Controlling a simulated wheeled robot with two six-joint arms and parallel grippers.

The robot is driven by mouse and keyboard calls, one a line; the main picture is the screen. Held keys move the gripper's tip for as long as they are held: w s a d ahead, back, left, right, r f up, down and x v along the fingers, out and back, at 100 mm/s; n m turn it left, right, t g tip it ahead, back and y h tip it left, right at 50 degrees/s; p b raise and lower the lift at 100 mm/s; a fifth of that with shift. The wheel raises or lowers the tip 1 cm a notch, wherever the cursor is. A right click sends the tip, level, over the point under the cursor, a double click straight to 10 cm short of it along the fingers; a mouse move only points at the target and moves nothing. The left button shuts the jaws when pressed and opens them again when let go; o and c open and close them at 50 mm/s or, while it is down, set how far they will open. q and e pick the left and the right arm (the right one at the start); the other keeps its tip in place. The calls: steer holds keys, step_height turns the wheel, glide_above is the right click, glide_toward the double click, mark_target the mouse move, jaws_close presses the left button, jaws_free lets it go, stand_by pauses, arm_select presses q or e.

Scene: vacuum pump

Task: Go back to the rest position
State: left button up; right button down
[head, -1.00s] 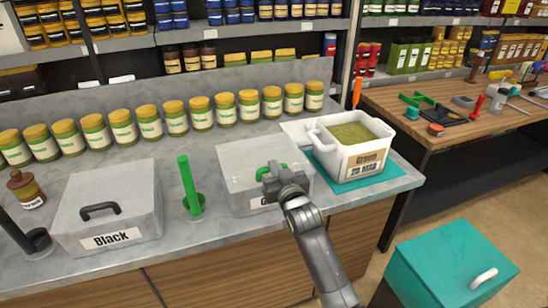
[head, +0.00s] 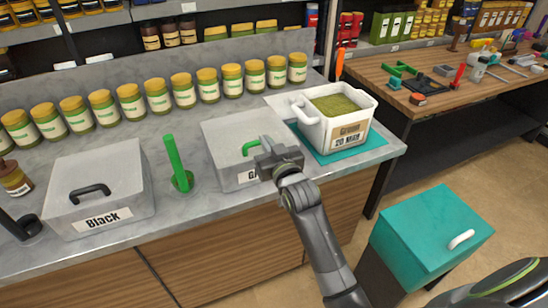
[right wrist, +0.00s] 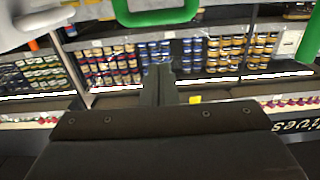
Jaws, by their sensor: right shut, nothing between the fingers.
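My right gripper (head: 268,158) is shut and empty. In the head view it shows in front of the grey-white box (head: 228,132) with a green handle (head: 262,144) and a partly hidden label. In the right wrist view the shut fingers (right wrist: 160,85) point toward the shelves, and the green handle (right wrist: 155,12) curves across the top edge, apart from the fingertips. My left gripper is not in view.
A box labelled Black (head: 105,180) and a green upright rod (head: 176,160) stand left on the counter. A white tub (head: 312,130) of green powder stands right on a teal mat. Jars line the back. A teal box (head: 425,235) stands low at right.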

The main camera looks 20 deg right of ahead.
steer(key=s+d+f+g+b, duration=0.1)
steer(key=s+f+g, duration=0.3)
steer(key=f, duration=0.8)
steer(key=s+d+f+g, duration=0.15)
steer(key=s+f, duration=0.45)
steer(key=f, duration=0.7)
steer(key=s+d+f+g+b, duration=0.1)
steer(key=s+d+f+g, duration=0.3)
steer(key=f, duration=0.8)
steer(key=s+d+f+g+h, duration=0.1)
steer(key=s+f+g, duration=0.2)
steer(key=s+f, duration=1.55)
steer(key=s+d+f+g, duration=0.1)
steer(key=s+f+g, duration=0.1)
steer(key=s, duration=0.9)
steer(key=s+d+f+g, duration=0.1)
steer(key=s+f+g, duration=0.1)
steer(key=s, duration=0.8)
steer(key=shift+s+d+f+m+h, duration=0.3)
steer(key=shift+s+d+f+m, duration=0.05)
steer(key=shift+s+f+m, duration=0.1)
